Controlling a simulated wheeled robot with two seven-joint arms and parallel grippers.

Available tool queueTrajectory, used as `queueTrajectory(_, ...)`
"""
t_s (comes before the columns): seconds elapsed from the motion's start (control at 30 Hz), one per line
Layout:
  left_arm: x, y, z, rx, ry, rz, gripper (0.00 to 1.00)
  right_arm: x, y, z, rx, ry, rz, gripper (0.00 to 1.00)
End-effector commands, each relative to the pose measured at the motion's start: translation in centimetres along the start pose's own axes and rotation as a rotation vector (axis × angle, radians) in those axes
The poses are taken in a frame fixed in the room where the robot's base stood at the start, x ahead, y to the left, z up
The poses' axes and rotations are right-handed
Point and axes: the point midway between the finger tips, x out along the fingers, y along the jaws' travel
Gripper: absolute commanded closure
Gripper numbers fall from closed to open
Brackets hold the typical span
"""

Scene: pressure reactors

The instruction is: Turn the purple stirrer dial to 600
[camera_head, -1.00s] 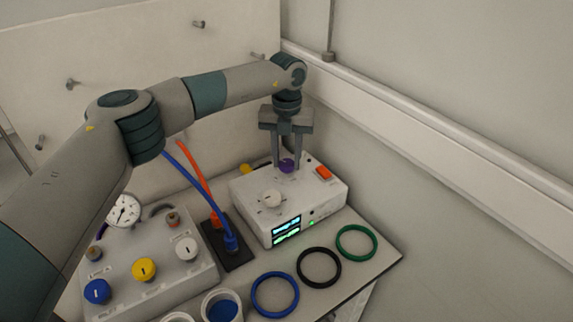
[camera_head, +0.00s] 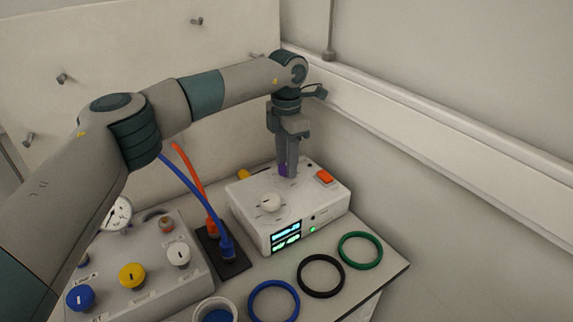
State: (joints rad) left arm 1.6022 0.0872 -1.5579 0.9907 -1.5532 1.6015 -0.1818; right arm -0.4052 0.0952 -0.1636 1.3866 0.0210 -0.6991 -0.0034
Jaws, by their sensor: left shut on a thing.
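The purple stirrer dial (camera_head: 283,170) sits on top of the white control box (camera_head: 245,222), towards its back edge. My left gripper (camera_head: 287,172) points straight down over it, its fingers shut around the dial and hiding most of it. The dial's markings and pointer cannot be read. A lit display (camera_head: 286,237) is on the box's front; its digits are too small to read. My right gripper is not in view.
A white knob (camera_head: 270,203) and an orange-red switch (camera_head: 324,177) share the box top. Blue, black (camera_head: 321,276) and green rings lie in front. Blue and orange cables plug into a black block (camera_head: 222,262) on the left. A panel with blue and yellow knobs (camera_head: 132,276) stands further left.

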Motion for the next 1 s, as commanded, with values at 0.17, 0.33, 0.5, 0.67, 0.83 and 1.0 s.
queueTrajectory(0.17,-0.10,0.05,0.08,0.167,-0.004,0.002,0.88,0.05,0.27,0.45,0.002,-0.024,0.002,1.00)
queueTrajectory(0.33,-0.14,0.03,0.07,0.328,-0.003,0.003,0.88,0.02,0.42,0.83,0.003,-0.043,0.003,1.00)
queueTrajectory(0.5,-0.17,0.02,0.06,0.490,-0.003,0.003,0.88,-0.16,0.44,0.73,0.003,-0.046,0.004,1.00)
queueTrajectory(0.67,-0.19,0.00,0.05,0.640,-0.003,0.003,0.88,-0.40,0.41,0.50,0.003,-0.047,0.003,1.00)
queueTrajectory(0.83,-0.21,-0.01,0.04,0.788,-0.003,0.003,0.88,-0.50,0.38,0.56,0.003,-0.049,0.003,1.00)
queueTrajectory(1.0,-0.22,-0.02,0.04,0.902,-0.003,0.004,0.88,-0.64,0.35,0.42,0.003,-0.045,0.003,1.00)
